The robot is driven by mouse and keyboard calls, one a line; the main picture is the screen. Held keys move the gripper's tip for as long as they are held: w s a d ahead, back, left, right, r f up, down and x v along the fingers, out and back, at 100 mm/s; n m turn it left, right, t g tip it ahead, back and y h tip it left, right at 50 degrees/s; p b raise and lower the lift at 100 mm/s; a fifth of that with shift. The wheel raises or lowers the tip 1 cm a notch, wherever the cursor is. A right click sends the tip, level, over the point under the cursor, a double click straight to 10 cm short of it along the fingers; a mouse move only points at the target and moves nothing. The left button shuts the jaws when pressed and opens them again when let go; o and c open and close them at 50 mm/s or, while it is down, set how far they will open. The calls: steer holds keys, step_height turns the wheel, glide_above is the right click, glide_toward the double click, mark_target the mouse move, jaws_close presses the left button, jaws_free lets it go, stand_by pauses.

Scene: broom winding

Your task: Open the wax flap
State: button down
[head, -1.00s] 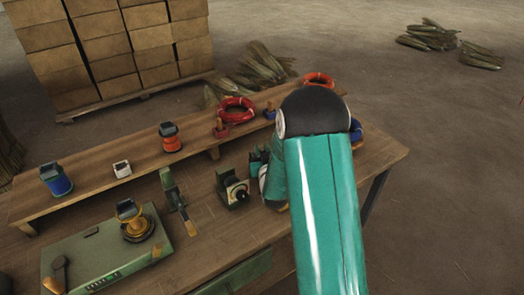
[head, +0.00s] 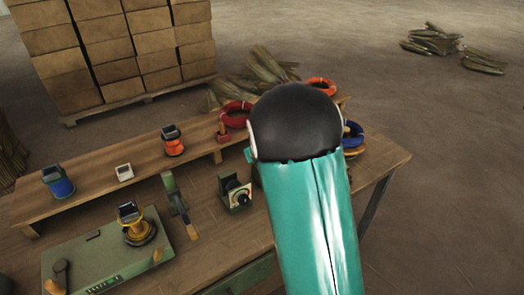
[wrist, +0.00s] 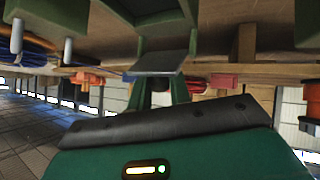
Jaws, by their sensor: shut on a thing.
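In the wrist view, which looks upside down, a flat grey plate that looks like the wax flap (wrist: 160,63) stands at the middle, below a dark green holder (wrist: 150,12). My gripper (wrist: 162,88) reaches up to it with two green fingers and is shut on it. The plate's edges at the fingers are partly covered, and how far it is swung cannot be told. In the head view my teal arm hides the gripper and the flap.
A green panel (head: 100,262) with a yellow-based device (head: 135,224) lies on the bench at left. A blue ring (head: 353,135) is right of the arm.

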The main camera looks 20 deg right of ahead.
steer(key=shift+w+a+f+n+g+h, duration=0.15)
steer(key=shift+w+n+g, duration=0.2)
steer(key=shift+g, duration=0.9)
steer(key=shift+w+n+g+h, duration=0.25)
steer(key=shift+w+g, duration=0.25)
steer(key=shift+g, duration=0.8)
steer(key=shift+w+a+f+n+g+h, duration=0.1)
steer(key=shift+w+n+g, duration=0.25)
steer(key=shift+g, duration=0.9)
steer(key=c, duration=1.4)
jaws_free()
steer(key=shift+w, duration=0.1)
steer(key=shift+o, duration=0.2)
steer(key=shift+r, duration=0.1)
steer(key=v, duration=1.3)
steer(key=shift+r, duration=0.35)
steer(key=shift+a, duration=0.15)
